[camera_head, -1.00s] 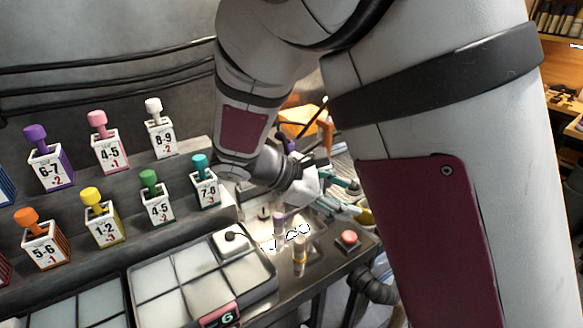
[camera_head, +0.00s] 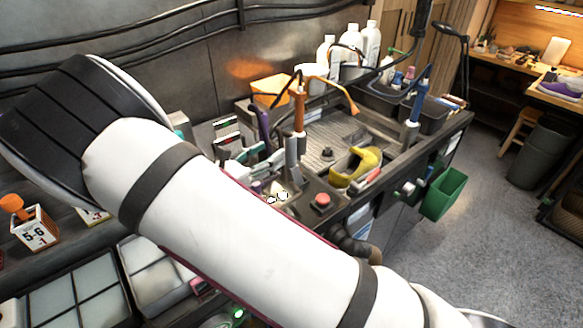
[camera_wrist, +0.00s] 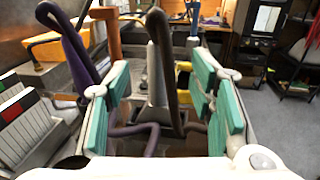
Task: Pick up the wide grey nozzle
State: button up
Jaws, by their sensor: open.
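The wide grey nozzle (camera_wrist: 157,88) stands upright in the middle of the wrist view, with a dark curved hose at its top. In the head view a grey upright piece (camera_head: 291,152), which looks like the same nozzle, stands beside my gripper. My gripper (camera_wrist: 162,110) is open, its teal finger pads to the left and right of the nozzle in the wrist view. I see no pad touching it. In the head view my gripper (camera_head: 248,158) is partly hidden behind my arm, and its exact distance to the nozzle cannot be told.
A purple tool (camera_wrist: 75,48) and an orange tool (camera_wrist: 106,32) stand close on the left. A yellow shoe (camera_head: 356,167) lies in the sink area. A red button (camera_head: 322,200) is at the bench front. White bottles (camera_head: 350,45) stand behind.

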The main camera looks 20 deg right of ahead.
aim_at(287, 142)
jog(key=x, duration=0.4)
jog(key=p+x, duration=0.1)
jog(key=x, duration=0.4)
jog(key=shift+w+d+f+p, duration=0.15)
jog(key=shift+w+f+p, duration=0.1)
jog(key=shift+w+p, duration=0.1)
jog(key=shift+c, duration=0.6)
grip_shut()
